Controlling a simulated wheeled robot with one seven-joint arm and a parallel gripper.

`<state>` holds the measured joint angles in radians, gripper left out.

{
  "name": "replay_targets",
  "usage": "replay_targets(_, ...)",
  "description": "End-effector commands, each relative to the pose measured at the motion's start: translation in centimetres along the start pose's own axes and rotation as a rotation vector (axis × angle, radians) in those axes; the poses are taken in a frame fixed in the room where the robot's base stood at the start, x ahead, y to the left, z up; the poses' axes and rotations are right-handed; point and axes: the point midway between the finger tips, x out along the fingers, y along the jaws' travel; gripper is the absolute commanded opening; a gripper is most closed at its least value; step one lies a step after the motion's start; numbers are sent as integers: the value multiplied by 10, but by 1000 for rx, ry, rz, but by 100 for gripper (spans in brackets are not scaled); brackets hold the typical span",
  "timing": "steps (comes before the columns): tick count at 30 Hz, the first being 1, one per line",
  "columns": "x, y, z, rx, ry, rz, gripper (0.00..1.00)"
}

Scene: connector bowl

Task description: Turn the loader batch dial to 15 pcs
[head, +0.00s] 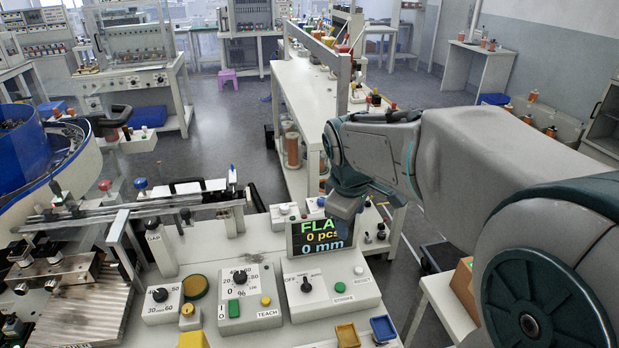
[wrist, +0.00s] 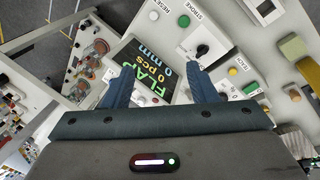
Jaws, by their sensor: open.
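A display (head: 320,233) on the bench reads "FLA…", "0 pcs" and "0 mm"; it also shows in the wrist view (wrist: 146,70). No dial is legibly marked in pcs, so I cannot tell which is the batch dial. A black selector knob (head: 305,285) marked OFF and AUTO sits in front of the display. It shows in the wrist view (wrist: 203,49) just beyond the right finger. A percent dial (head: 240,277) and a smaller dial (head: 160,294) are to its left. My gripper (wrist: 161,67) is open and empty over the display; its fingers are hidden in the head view.
A green STROKE button (head: 339,287), a white RESET button (head: 358,270) and a yellow TEACH button (head: 265,300) surround the knobs. A yellow bin (head: 347,335) and a blue bin (head: 383,329) stand at the front right. A slide rail and blue bowl feeder (head: 22,150) are at left.

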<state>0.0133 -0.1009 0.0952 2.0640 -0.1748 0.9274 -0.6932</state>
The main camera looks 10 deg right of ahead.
Motion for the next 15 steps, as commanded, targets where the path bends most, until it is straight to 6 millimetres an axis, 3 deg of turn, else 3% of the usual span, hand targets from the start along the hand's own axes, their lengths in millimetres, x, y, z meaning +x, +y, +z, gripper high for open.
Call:
replay_targets(3,12,33,-36,-244,-16,16,52)
replay_targets(8,32,72,-81,-568,-33,33,52)
replay_targets(15,78,122,-142,-1033,-53,50,52)
